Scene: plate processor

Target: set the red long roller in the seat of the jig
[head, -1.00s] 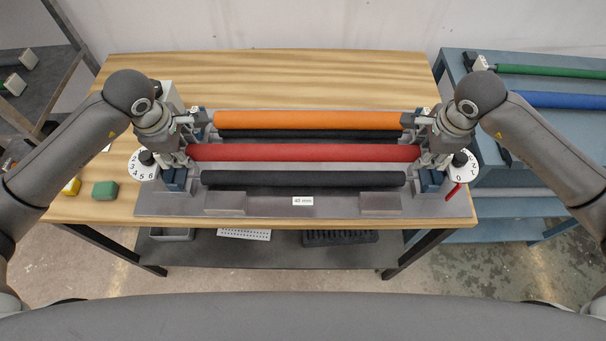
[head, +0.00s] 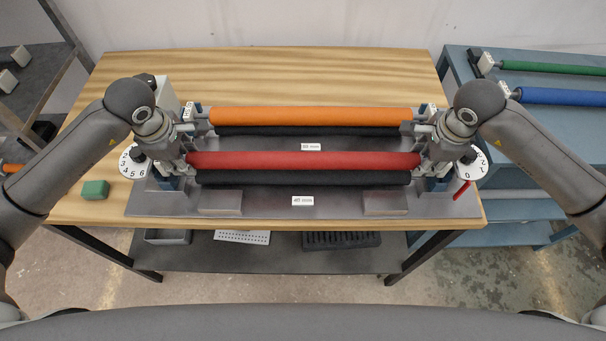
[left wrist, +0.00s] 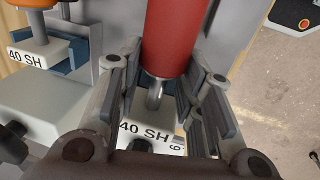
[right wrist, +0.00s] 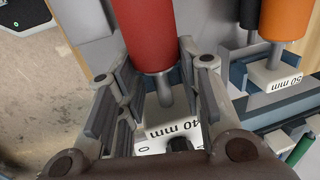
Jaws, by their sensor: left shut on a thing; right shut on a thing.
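The red long roller (head: 303,160) lies level across the jig (head: 260,206), just behind and partly over the front black roller (head: 303,178) in the head view. My left gripper (head: 182,161) is shut on its left end, and my right gripper (head: 427,161) is shut on its right end. In the left wrist view the roller's shaft (left wrist: 154,96) sits between the fingers over a block marked 40 SH (left wrist: 145,130). In the right wrist view the shaft (right wrist: 165,92) is over a block marked 40 mm (right wrist: 180,128). Whether the shaft ends touch the blocks, I cannot tell.
An orange roller (head: 310,117) sits behind, above another black roller (head: 305,131). Numbered dials (head: 134,165) flank the jig. A green block (head: 94,190) is on the table's left. A blue bench (head: 520,140) at the right carries green and blue rollers. The table's rear strip is clear.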

